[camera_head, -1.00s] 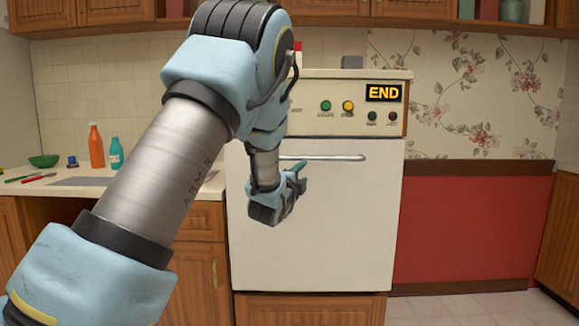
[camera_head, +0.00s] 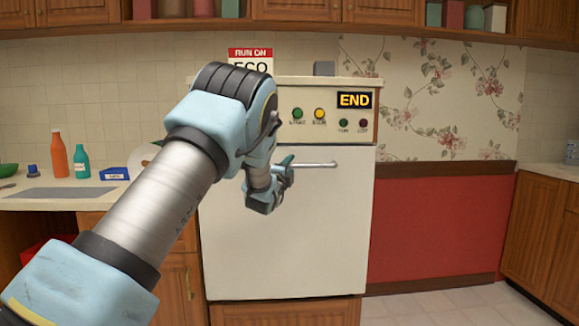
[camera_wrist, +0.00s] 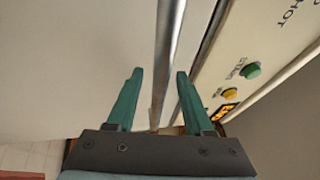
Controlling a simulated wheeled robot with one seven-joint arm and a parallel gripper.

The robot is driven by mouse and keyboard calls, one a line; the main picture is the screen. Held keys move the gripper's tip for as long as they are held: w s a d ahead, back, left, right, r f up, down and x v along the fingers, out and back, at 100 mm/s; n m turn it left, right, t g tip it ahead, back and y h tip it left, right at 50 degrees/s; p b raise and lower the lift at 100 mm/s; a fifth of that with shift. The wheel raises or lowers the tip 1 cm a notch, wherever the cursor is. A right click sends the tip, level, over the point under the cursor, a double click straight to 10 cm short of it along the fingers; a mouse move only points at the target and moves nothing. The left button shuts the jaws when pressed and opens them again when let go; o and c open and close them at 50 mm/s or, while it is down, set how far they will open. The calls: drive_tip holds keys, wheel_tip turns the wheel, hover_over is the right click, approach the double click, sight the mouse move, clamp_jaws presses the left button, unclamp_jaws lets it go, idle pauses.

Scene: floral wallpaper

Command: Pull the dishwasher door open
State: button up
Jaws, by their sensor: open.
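The white dishwasher door (camera_head: 318,235) is shut, upright and flush under its control panel (camera_head: 297,122). A silver bar handle (camera_head: 318,165) runs across its top; my arm hides its left part in the head view. My gripper (camera_head: 288,168) is at the handle's height. In the wrist view, my gripper (camera_wrist: 155,85) has its two green fingers apart, and the handle (camera_wrist: 166,60) runs lengthwise through the gap between them. I cannot tell whether either finger touches the bar.
The panel has coloured buttons and a lit "END" display (camera_head: 354,100). A counter on the left holds an orange bottle (camera_head: 57,155) and a teal bottle (camera_head: 81,162). Wooden cabinets (camera_head: 540,235) stand at the right. The floor (camera_head: 450,305) in front of the red wall panel is clear.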

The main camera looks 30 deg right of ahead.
clamp_jaws()
idle(0.4)
idle(1.0)
